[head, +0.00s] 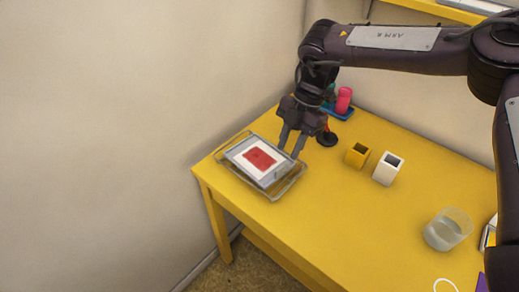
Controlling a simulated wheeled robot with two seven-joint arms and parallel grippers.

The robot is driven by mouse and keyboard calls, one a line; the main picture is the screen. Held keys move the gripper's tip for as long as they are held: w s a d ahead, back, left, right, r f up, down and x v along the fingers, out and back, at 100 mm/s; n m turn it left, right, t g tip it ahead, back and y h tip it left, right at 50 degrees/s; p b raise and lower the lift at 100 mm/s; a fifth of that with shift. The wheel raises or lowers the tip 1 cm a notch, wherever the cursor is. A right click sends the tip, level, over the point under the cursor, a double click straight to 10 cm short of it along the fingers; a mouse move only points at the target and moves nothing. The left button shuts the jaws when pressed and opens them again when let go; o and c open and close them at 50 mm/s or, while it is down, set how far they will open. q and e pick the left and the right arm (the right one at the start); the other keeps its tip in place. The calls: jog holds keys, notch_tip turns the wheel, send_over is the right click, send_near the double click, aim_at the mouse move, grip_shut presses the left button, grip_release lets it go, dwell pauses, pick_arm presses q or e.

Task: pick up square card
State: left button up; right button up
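A white square card (242,157) with a red square in its middle lies on a grey, flat piece inside a metal tray (274,198) at the table's left end. I cannot tell whether the red is part of the card or a separate piece. My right gripper (289,149) points down at the tray's far right edge, beside the card. Its two fingers are spread apart, with nothing visible between them. I cannot tell whether a fingertip touches the tray. My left gripper is not in view.
On the yellow table (340,215) stand a yellow holder (357,155), a white holder (388,169) and a clear glass (448,230). A pink cylinder (344,100) sits on a blue tray behind my gripper. The table's middle front is clear. A wall borders the back left.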

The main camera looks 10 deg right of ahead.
aim_at(282, 167)
jog(key=x, duration=0.6)
jog(key=shift+s+a+f, duration=0.15)
jog(key=shift+s+a, duration=0.1)
jog(key=shift+s, duration=0.25)
grip_shut()
